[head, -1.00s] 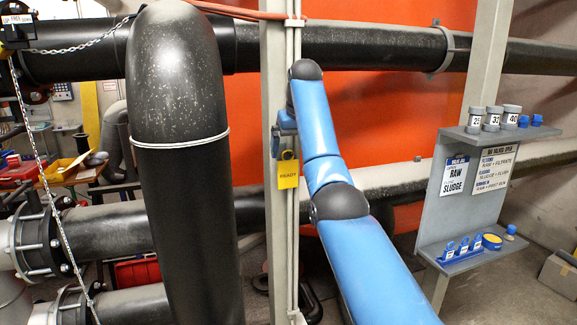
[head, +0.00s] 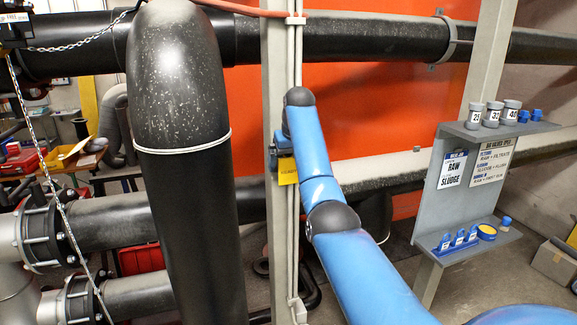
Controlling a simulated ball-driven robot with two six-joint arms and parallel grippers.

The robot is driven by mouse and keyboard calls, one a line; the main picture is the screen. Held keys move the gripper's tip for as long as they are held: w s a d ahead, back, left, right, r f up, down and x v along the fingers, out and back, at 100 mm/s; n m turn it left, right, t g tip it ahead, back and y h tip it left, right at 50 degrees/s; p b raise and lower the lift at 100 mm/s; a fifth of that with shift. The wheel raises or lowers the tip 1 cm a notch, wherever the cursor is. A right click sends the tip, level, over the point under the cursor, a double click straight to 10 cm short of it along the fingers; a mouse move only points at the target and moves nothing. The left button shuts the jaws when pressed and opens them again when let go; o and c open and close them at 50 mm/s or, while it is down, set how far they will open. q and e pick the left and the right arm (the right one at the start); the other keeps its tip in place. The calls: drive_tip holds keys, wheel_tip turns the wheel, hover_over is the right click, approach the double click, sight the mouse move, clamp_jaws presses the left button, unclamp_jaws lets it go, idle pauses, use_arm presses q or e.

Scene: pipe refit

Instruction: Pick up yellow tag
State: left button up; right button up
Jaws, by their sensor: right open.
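The yellow tag (head: 287,172) hangs on the front of the grey upright post, left of my right forearm. Its upper part is covered by my right gripper and its right edge by my arm, so its lettering is only partly seen. My right gripper (head: 279,158) is small in the picture, at the tag's upper edge, with its jaws open. Much of it is behind my blue wrist link, and I cannot tell whether it touches the tag. My left gripper is not in view.
The grey post (head: 279,235) carries thin white conduits. A thick black pipe bend (head: 185,170) stands left of it, and a black pipe (head: 370,38) crosses above. A grey shelf unit (head: 450,215) with jars and blue pieces stands at the right.

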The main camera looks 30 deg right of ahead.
drive_tip(key=c, duration=1.1)
drive_tip(key=shift+r, duration=0.7)
drive_tip(key=shift+r, duration=0.1)
drive_tip(key=shift+s, duration=0.1)
drive_tip(key=shift+s, duration=0.1)
